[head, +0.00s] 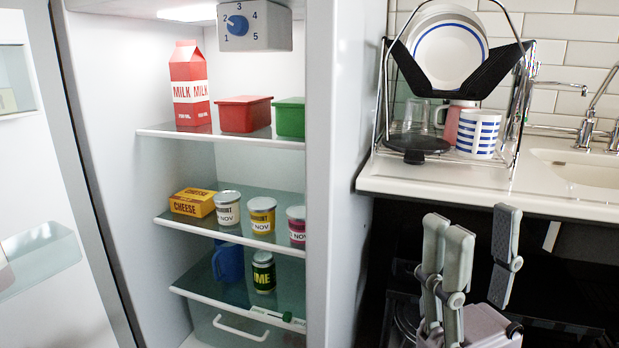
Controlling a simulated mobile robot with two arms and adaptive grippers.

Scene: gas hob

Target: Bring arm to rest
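My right gripper (478,226) is at the lower right of the head view, its grey fingers pointing up. The fingers stand apart with a clear gap and nothing between them. It appears in front of the dark space below the counter edge, apart from the fridge and the dish rack. My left gripper is not in view.
An open fridge with a milk carton (190,84), a red tub (245,114), a cheese box (193,202) and several jars fills the left. A dish rack (515,135) with plates and mugs stands on the white counter (440,180). A sink (585,172) is at right.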

